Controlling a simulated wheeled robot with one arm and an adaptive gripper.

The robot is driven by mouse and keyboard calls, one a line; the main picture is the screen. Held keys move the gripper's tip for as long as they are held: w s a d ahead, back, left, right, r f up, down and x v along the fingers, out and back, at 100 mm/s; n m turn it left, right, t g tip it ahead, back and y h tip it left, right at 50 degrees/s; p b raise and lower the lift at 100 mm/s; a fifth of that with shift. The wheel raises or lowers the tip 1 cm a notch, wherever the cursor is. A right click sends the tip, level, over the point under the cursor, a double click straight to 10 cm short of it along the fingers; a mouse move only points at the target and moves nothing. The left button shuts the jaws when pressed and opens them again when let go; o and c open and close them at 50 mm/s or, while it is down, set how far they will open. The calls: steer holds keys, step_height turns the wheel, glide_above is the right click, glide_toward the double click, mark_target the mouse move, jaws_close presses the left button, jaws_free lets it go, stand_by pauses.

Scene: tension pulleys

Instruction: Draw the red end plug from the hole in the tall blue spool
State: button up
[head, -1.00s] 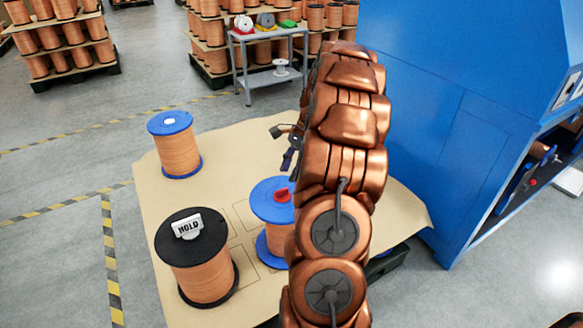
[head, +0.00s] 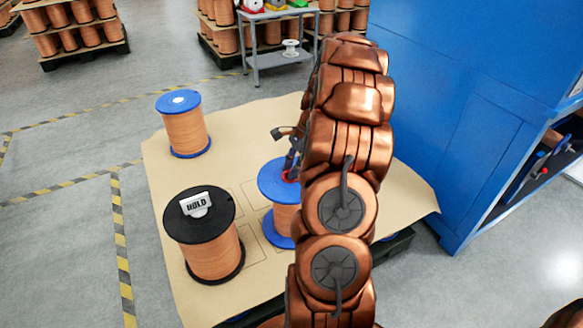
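The blue-flanged spool (head: 272,180) wound with copper wire stands upright on the brown sheet, partly hidden behind my arm. A bit of the red end plug (head: 288,176) shows at the middle of its top flange. My gripper (head: 291,168) is over that flange, with a dark finger reaching down at the red plug. The arm hides the rest of the gripper, so I cannot tell whether it touches or grips the plug. Another blue-flanged spool (head: 184,130) stands at the back left, with a pale hub on top.
A black-flanged spool (head: 212,250) with a white HOLD tag (head: 195,204) stands at the front left. The sheet (head: 235,125) is bare behind the spools. A blue cabinet (head: 440,110) rises on the right. A grey cart (head: 275,57) stands at the back.

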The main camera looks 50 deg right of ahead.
mark_target(286, 171)
jaws_close()
steer(key=shift+r+p, duration=1.2)
steer(key=shift+r, duration=0.45)
stand_by(0.9)
steer(key=shift+r+p, duration=1.2)
steer(key=shift+r, duration=0.8)
